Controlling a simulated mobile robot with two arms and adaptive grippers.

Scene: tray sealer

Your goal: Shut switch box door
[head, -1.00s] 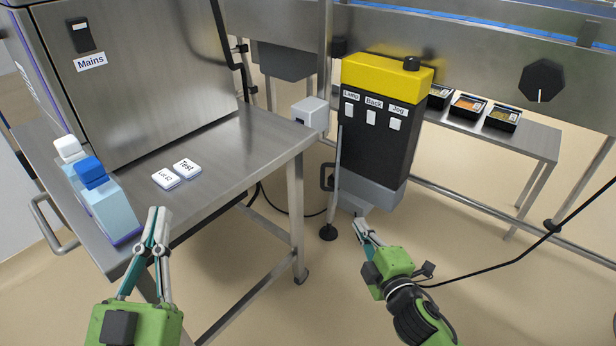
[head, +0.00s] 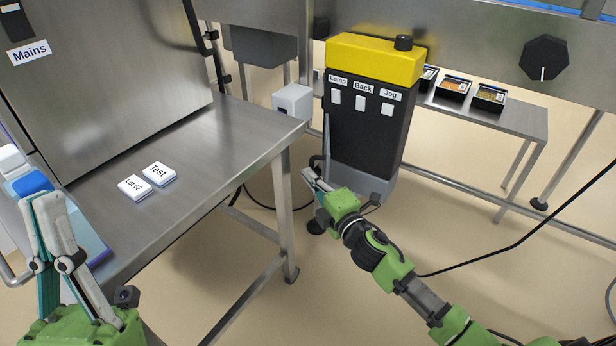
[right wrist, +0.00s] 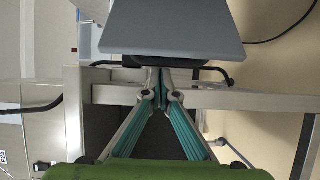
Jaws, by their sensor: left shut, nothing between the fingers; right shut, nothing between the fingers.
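The switch box (head: 362,135) is black with a yellow top and stands beyond the steel table. Its door (head: 324,135) shows nearly edge-on at the box's left side, standing open, with a dark handle (head: 318,162). My right gripper (head: 308,174) is shut and empty, its tips close to the handle. My left gripper (head: 52,202) is shut and empty, at the lower left.
The steel table (head: 225,150) carries two white tiles, "Test" (head: 159,174) and "Lot 62" (head: 134,188). A small grey-white box (head: 293,101) sits at its corner. A rear shelf holds packed trays (head: 453,88). A black cable (head: 480,258) crosses the right; floor there is otherwise open.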

